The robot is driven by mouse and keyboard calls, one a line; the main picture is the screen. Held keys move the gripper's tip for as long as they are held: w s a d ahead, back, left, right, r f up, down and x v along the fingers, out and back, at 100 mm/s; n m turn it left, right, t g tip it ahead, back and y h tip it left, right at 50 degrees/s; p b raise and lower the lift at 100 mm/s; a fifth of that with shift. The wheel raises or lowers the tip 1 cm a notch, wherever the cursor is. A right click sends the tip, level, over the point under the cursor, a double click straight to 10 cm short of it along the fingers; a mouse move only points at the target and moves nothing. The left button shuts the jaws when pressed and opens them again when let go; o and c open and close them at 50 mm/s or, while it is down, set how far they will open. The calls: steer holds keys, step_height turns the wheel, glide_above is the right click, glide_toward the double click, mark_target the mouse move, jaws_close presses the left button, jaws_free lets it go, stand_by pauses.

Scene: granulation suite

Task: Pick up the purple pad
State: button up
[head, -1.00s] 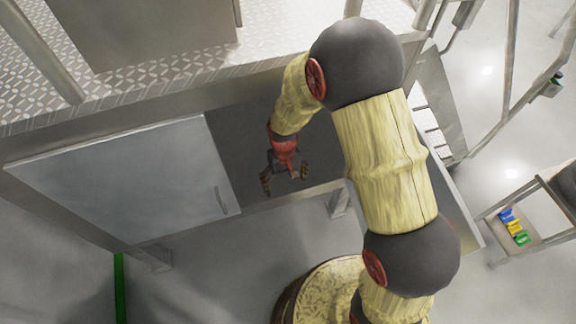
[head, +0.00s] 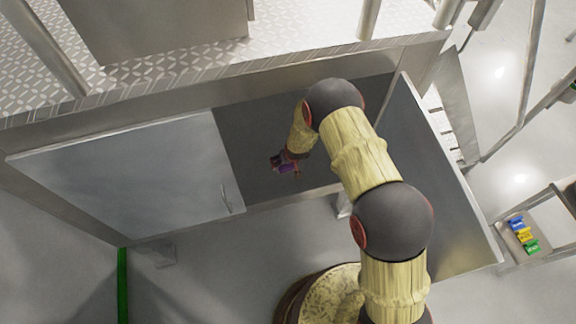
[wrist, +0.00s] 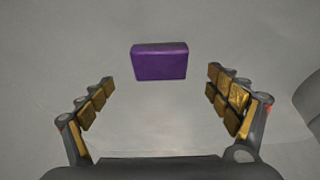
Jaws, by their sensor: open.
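The purple pad (wrist: 159,63) is a small rectangular block on a plain grey surface in the wrist view. It appears centred between my open fingers in the picture and beyond their tips. My gripper (wrist: 160,98) is open, with nothing between its gold-padded fingers. In the head view my gripper (head: 280,163) points down inside the dark recess beside the metal door, and a bit of purple (head: 287,169) shows right at it. My wrist partly hides the pad there. I cannot tell the exact gap between fingertips and pad.
A grey metal door panel (head: 130,178) with a handle lies left of the dark recess (head: 255,130). A patterned metal deck (head: 165,72) runs along the top. A small trolley (head: 505,240) with blue, yellow and green items stands at right.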

steer(key=b+x, duration=0.2)
steer(key=x, duration=0.4)
steer(key=shift+b, duration=0.35)
steer(key=shift+c, duration=1.1)
steer(key=c, duration=1.1)
steer(key=shift+c, duration=0.2)
steer(key=shift+r, duration=0.15)
